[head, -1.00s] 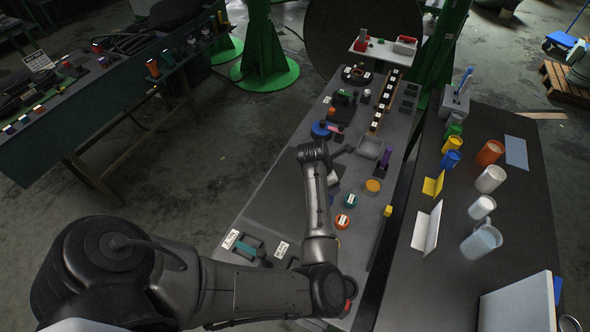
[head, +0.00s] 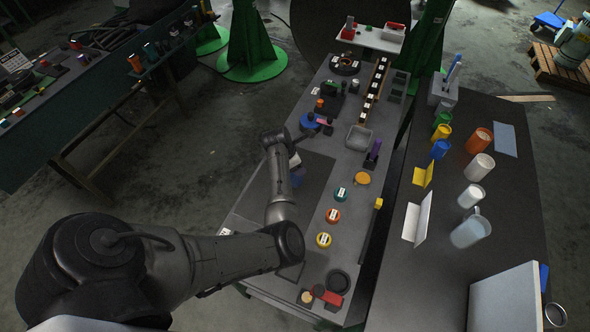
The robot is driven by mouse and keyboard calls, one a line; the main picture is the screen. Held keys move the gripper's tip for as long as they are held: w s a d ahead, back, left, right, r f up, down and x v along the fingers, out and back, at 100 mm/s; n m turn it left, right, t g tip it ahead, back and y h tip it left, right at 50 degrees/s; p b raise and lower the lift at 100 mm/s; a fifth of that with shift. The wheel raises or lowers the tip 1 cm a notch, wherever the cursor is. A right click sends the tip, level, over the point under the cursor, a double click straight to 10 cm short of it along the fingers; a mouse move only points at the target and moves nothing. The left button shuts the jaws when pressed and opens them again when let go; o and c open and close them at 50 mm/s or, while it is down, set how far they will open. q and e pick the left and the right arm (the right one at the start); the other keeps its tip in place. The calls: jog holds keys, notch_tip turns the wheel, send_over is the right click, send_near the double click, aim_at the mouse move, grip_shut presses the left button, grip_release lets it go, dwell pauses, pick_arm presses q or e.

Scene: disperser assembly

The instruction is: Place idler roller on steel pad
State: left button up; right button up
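My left arm reaches over the grey workbench (head: 312,283) from the left. Its gripper (head: 303,138) is at the left of the bench, close to a blue disc (head: 307,121) and a small pink-and-dark piece. Its fingers are too small and dark to show whether they are apart or hold anything. I cannot tell for sure which part is the idler roller. No part is clearly the steel pad; a square grey tray (head: 360,138) lies right of the gripper, with a purple upright piece (head: 374,151) beside it. My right gripper is not in view.
A strip of labelled parts (head: 375,90) stands at the back. Cups, including an orange one (head: 480,141), stand on the right table.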

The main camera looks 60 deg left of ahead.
pick_arm(q)
jog(key=shift+a+f, duration=0.2)
jog(key=shift+a, duration=0.1)
jog(key=shift+f, duration=1.9)
jog(key=shift+f, duration=0.1)
jog(key=o, duration=1.6)
jog(key=shift+f, duration=0.1)
